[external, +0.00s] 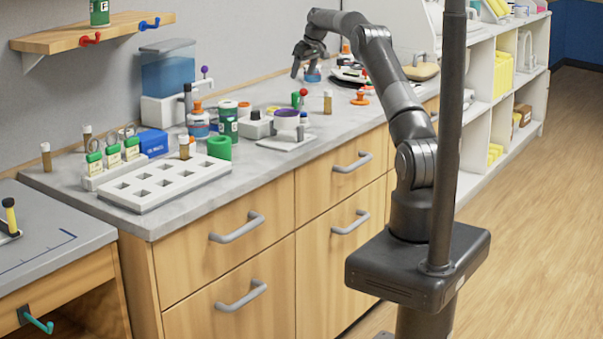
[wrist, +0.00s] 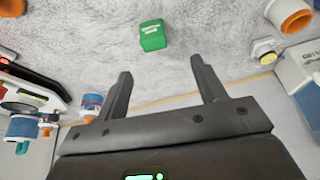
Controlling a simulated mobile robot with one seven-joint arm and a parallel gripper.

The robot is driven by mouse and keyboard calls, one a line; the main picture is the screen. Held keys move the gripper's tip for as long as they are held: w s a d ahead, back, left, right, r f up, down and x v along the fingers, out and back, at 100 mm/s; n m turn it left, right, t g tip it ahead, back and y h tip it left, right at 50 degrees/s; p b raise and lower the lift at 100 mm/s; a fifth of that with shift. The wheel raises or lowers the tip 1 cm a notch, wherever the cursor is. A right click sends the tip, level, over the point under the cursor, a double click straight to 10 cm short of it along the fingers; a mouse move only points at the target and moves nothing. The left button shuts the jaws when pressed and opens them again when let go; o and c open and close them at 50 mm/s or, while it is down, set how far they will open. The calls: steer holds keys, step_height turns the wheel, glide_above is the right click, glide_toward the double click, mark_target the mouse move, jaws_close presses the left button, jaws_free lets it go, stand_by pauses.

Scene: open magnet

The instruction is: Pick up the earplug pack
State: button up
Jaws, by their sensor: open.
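A small green pack (wrist: 153,36) with white print lies on the grey speckled counter in the wrist view. It looks like the earplug pack, but its print is too small to read. My gripper (wrist: 160,68) is open and empty. In the wrist view the pack shows beyond the fingertips, roughly between them and apart from both. In the external view my gripper (external: 304,68) hangs above the far part of the counter, fingers pointing down. I cannot clearly pick out the pack in that view.
In the wrist view, a blue-and-white jar (wrist: 91,104) stands left of the fingers, and a white-and-orange item (wrist: 290,14) is at upper right. In the external view, a white rack (external: 165,187) and several bottles crowd the near counter. The counter around the green pack is clear.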

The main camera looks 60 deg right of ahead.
mark_target(298, 96)
steer(key=x, duration=0.6)
steer(key=shift+s+d, duration=0.1)
steer(key=shift+d, duration=0.1)
steer(key=x, duration=0.5)
steer(key=shift+s+d+f, duration=0.15)
steer(key=shift+s+d, duration=0.05)
steer(key=shift+d, duration=0.05)
steer(key=shift+c, duration=0.5)
steer(key=c, duration=0.9)
